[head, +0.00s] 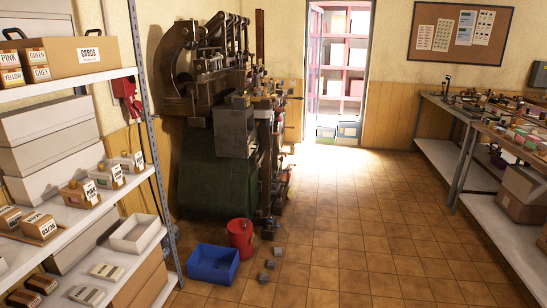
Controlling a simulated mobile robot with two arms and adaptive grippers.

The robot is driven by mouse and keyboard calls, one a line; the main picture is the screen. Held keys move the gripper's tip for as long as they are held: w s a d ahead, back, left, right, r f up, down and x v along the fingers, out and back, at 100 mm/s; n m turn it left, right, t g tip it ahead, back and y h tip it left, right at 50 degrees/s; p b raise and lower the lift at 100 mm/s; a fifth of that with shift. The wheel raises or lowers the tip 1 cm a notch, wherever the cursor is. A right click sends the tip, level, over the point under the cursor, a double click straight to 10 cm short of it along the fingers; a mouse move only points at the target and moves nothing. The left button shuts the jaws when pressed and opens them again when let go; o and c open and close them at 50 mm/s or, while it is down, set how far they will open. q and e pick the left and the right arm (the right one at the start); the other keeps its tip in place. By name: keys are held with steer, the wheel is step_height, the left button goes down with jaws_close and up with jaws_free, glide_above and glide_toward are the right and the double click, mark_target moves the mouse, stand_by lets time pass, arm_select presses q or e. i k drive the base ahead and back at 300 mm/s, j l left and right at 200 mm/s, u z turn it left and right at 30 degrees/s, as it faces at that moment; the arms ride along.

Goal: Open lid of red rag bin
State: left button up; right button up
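A red bin (240,240) stands upright on the tiled floor, left of centre, in front of the dark press. It looks like the red rag bin. Its top looks dark red, and I cannot tell from here whether a lid is shut on it. Neither of my grippers shows in the head view.
A blue crate (212,264) sits on the floor close in front of the bin. Small grey blocks (267,272) lie to its right. The press (225,130) stands behind, a shelf rack (70,185) at left, a workbench (480,130) at right. The middle floor (350,215) is clear.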

mark_target(238, 224)
steer(key=i, duration=1)
steer(key=i+l+u, duration=0.1)
steer(key=i, duration=0.9)
